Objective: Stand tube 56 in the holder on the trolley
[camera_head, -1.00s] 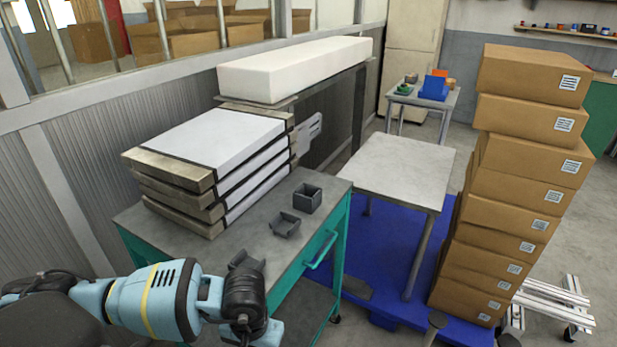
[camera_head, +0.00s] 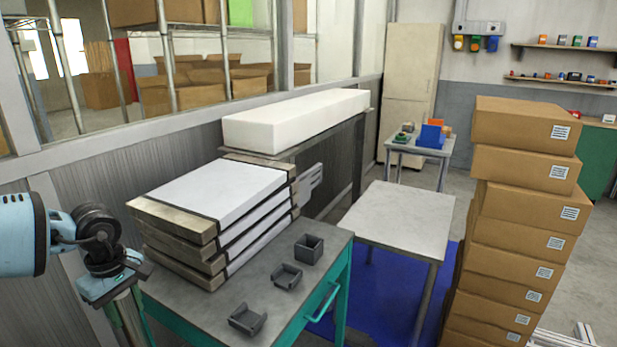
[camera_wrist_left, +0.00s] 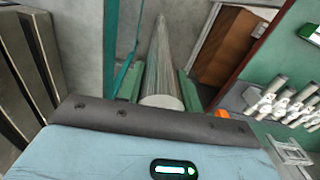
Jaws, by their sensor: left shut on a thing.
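My left gripper (camera_head: 122,289) is at the left of the head view, beside the trolley's near left corner. It is shut on a grey cylindrical tube (camera_head: 130,322), which hangs steeply down and leaves the picture. In the left wrist view the tube (camera_wrist_left: 161,65) lies between the green fingers; I cannot read a number on it. The teal-framed trolley (camera_head: 221,299) carries a dark square open-topped holder (camera_head: 309,249) at its far right. Two dark open cradles, a middle one (camera_head: 287,277) and a near one (camera_head: 247,319), stand in front of it. My right gripper is out of view.
A stack of white-topped slabs (camera_head: 213,190) fills the trolley's left side. Stacked cardboard boxes (camera_head: 525,195) stand at the right. In the left wrist view several pale tubes (camera_wrist_left: 283,102) lie at the right.

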